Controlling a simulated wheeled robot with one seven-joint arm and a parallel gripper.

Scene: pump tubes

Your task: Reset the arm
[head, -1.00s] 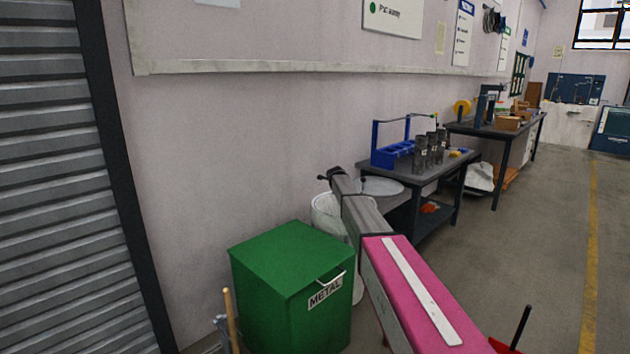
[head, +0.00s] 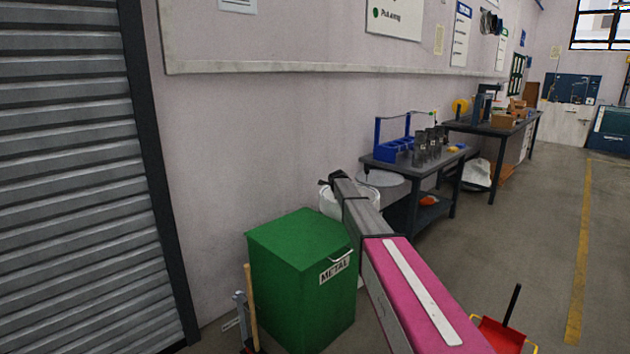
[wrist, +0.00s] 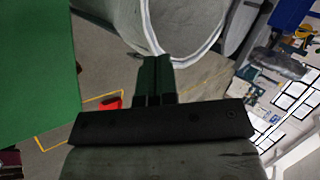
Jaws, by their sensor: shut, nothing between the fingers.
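My arm, grey with a pink section, reaches forward from the lower right in the head view. My gripper (head: 330,182) is at its far end, in front of the wall and close to the white bin behind the green metal box. In the wrist view my gripper (wrist: 157,62) shows its two dark fingers together with nothing between them. The white bin's rim (wrist: 150,40) lies just beyond the fingertips there. I cannot tell whether they touch it.
The green METAL box (head: 300,285) stands left of my arm. A dark workbench (head: 425,172) with a blue rack (head: 395,149) and several dark cylinders is beyond. A red dustpan (head: 500,336) lies at lower right. Open floor (head: 540,230) runs along the right.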

